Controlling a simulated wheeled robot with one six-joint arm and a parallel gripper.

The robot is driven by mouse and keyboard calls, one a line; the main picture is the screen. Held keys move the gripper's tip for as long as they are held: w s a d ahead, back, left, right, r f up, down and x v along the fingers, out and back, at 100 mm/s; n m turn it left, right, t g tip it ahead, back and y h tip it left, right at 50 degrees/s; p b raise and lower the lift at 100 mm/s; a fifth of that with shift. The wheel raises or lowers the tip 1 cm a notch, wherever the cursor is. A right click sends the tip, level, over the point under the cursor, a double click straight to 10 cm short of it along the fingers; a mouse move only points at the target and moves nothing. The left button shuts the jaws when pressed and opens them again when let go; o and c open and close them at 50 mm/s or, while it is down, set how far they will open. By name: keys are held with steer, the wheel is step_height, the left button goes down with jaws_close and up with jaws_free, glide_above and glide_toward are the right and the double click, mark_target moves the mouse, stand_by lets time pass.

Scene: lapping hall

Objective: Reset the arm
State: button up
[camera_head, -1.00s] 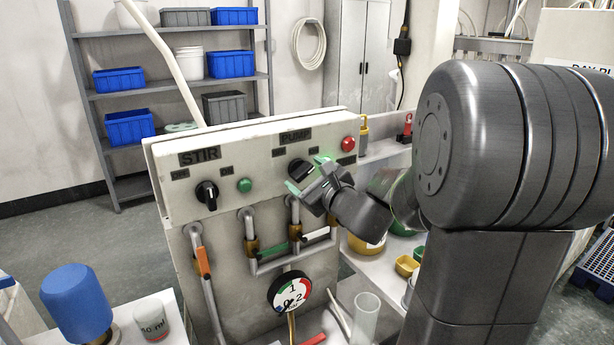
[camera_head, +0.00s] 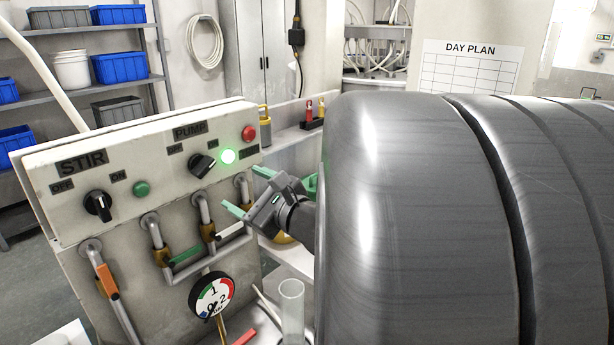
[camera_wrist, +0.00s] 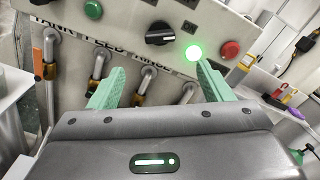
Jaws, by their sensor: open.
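My gripper (camera_head: 242,190) is open and empty, its green fingers apart in front of the control panel (camera_head: 130,150). It stands off the panel, below and to the right of the black PUMP knob (camera_head: 202,165). A green lamp (camera_head: 228,156) glows beside that knob. In the wrist view my gripper's fingers (camera_wrist: 155,85) are spread, with the PUMP knob (camera_wrist: 160,33) and the lit lamp (camera_wrist: 194,52) beyond them. The black STIR knob (camera_head: 98,205) sits at the panel's left beside an unlit green button (camera_head: 141,188). My arm's large dark link hides much of the right side.
Pipes with an orange-handled valve (camera_head: 107,281), a green-handled valve (camera_head: 186,257) and a dial gauge (camera_head: 212,295) lie below the panel. A clear cylinder (camera_head: 291,310) stands nearby. A red button (camera_head: 249,133) is at the panel's right end. Shelves with bins (camera_head: 122,67) stand behind.

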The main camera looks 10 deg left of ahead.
mark_target(208, 170)
stand_by(0.3)
steer(key=p+x, duration=0.2)
steer(key=x, duration=1.2)
steer(key=shift+d, duration=0.1)
steer(key=shift+d, duration=0.1)
